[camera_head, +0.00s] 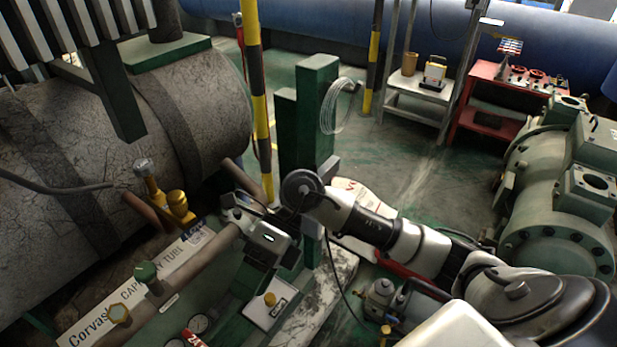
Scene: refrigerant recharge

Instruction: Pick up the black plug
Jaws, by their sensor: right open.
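My right arm comes in from the lower right, and its wrist bends down over the pipework in the middle. My right gripper (262,234) is open beside the grey pipe (205,258). Its fingertips are small and partly lost among dark metal parts. I cannot make out the black plug clearly; it may be hidden by the gripper or the wrist. A thin black cable (339,280) hangs just right of the gripper, and I cannot tell what it ends in. My left gripper is not in view.
A large cracked tank (90,150) fills the left. Brass fittings (177,203), a green-capped valve (146,272) and gauges (199,323) crowd the front. A green post (316,110) and a yellow-black pole (256,90) stand behind the gripper. A green compressor (550,195) stands right; open floor lies beyond.

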